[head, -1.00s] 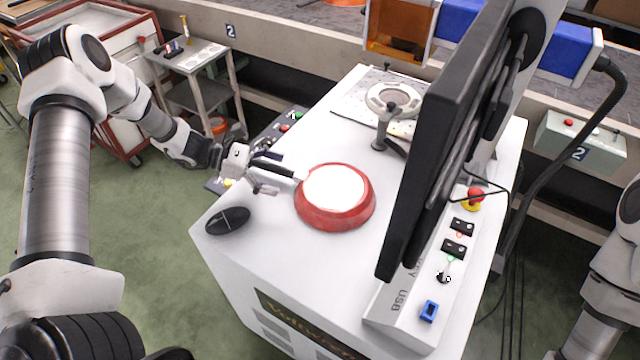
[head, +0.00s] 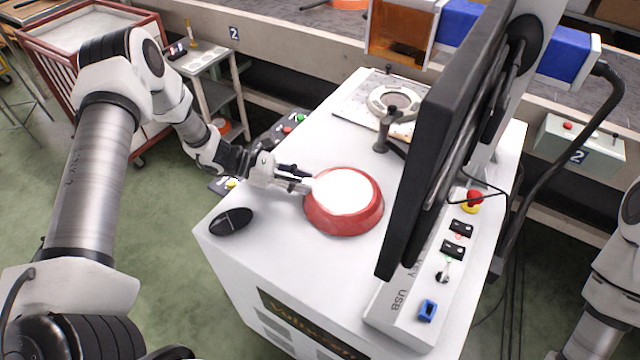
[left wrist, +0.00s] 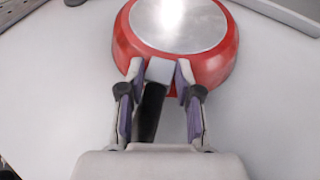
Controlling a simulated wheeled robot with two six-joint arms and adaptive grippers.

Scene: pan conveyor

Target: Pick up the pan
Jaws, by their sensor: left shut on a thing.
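The red pan (head: 345,222) lies upside down on the white machine top (head: 255,270), its pale round base facing up. The left wrist view shows the pan's red side (left wrist: 228,62) and its grey base disc. A dark handle (left wrist: 152,112) with a light root runs from the pan between the fingers. My left gripper (head: 305,184) is at the pan's left edge and shut on the handle; it also shows in the left wrist view (left wrist: 168,84). The right arm (head: 612,290) shows at the right edge, but its gripper is out of view.
A black mouse (head: 231,222) lies left of the pan. A large black monitor (head: 440,150) stands close on the right. Behind the pan are a dark lever (head: 383,135) and a ring-shaped fixture (head: 393,101). A red emergency button (head: 474,198) is right of the monitor.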

